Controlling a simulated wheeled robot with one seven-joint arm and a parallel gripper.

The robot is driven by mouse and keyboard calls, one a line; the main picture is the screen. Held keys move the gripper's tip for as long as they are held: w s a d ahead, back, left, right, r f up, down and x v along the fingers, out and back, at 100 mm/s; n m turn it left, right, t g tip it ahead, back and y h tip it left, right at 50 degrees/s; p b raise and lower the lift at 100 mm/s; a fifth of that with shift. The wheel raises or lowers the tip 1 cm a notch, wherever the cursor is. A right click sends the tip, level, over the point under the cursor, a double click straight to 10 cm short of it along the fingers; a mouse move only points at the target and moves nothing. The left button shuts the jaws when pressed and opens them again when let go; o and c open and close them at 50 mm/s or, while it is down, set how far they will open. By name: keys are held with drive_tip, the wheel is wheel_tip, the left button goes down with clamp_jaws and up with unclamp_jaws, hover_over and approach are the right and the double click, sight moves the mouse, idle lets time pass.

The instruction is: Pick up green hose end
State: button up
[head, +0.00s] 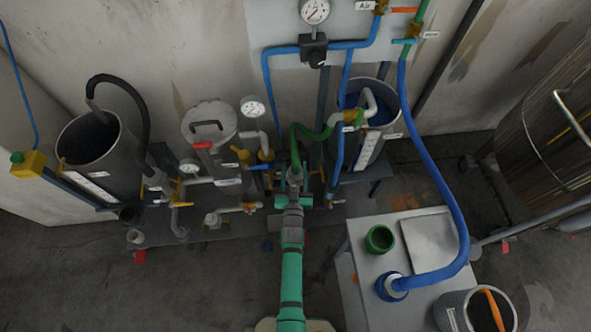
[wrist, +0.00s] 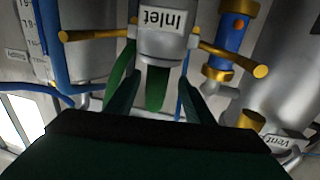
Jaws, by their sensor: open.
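The green hose (head: 313,133) arcs from a fitting beside the blue-lined bucket down towards my gripper (head: 293,188), in the middle of the head view. In the wrist view a green hose piece (wrist: 156,88) shows between my two dark fingers, below a grey fitting labelled Inlet (wrist: 165,48) with brass side handles. More green hose (wrist: 119,76) curves behind the left finger. My gripper (wrist: 157,100) is open, its fingers on either side of the green piece with gaps showing. I cannot tell how the hose end joins the fitting.
Pipes, valves and gauges (head: 252,108) crowd around my gripper. A grey tank (head: 95,150) stands left and a bucket (head: 385,105) right. A small table (head: 375,310) carries a green ring (head: 380,239) and a blue hose (head: 445,262). Floor shows between bench and table.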

drive_tip(key=w, duration=0.5)
drive_tip(key=shift+w+d, duration=0.1)
drive_tip(key=shift+d, duration=0.1)
drive_tip(key=shift+c, duration=0.6)
drive_tip(key=c, duration=1)
drive_tip(key=shift+w+a, duration=0.1)
clamp_jaws()
